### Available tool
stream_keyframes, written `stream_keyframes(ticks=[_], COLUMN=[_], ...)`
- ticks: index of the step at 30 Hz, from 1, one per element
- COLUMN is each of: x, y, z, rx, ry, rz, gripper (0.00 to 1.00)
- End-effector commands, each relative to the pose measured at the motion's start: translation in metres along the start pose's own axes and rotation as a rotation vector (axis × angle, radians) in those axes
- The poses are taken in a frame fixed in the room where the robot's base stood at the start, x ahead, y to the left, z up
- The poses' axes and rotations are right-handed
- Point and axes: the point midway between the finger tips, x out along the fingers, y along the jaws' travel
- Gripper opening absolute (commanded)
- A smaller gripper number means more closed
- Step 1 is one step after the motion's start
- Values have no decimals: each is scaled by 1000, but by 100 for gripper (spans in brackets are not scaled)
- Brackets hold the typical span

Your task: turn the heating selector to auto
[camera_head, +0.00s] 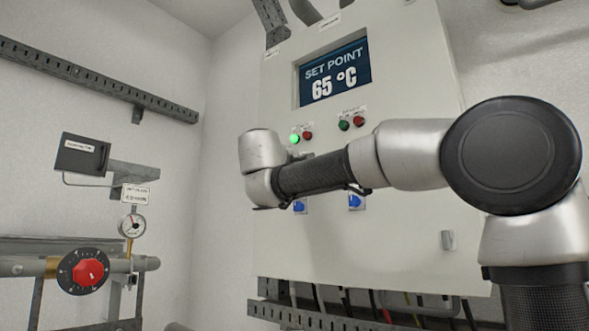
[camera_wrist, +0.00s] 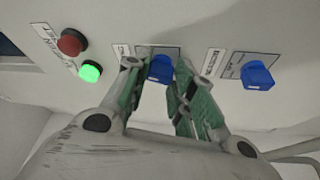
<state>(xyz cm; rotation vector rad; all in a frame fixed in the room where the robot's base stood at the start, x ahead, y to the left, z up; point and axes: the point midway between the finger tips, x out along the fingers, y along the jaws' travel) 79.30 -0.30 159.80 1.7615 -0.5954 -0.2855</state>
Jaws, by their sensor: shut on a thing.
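My gripper (camera_wrist: 158,72) shows in the wrist view, its two green-padded fingers on either side of a blue selector knob (camera_wrist: 160,68), shut on it. The knob stands on a plate on the pale cabinet front. Its label is partly hidden by a finger and too blurred to read, and I cannot tell its exact setting. A second blue selector (camera_wrist: 257,75) is free to the right. In the head view my arm crosses the cabinet front and hides the gripped knob and the fingertips. Two blue selectors show below the arm, one at left (camera_head: 300,206) and one at right (camera_head: 356,201).
The cabinet (camera_head: 380,245) has a screen (camera_head: 335,75) reading "SET POINT 65 °C". A lit green lamp (camera_head: 295,139) and a red lamp (camera_head: 308,135) sit above the arm; they also show in the wrist view. A red dial (camera_head: 88,272) and a gauge (camera_head: 132,225) stand at left.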

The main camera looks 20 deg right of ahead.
Motion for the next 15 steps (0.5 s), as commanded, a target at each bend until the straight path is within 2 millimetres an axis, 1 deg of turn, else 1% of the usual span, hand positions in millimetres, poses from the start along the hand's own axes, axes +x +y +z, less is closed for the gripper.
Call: stream_keyframes(ticks=[1,9,15], x=[1,1,1], y=[-3,-5,-6], z=[1,1,1], rx=[36,246,359], ry=[-3,-6,-6], rz=[14,101,147], gripper=[1,1,1])
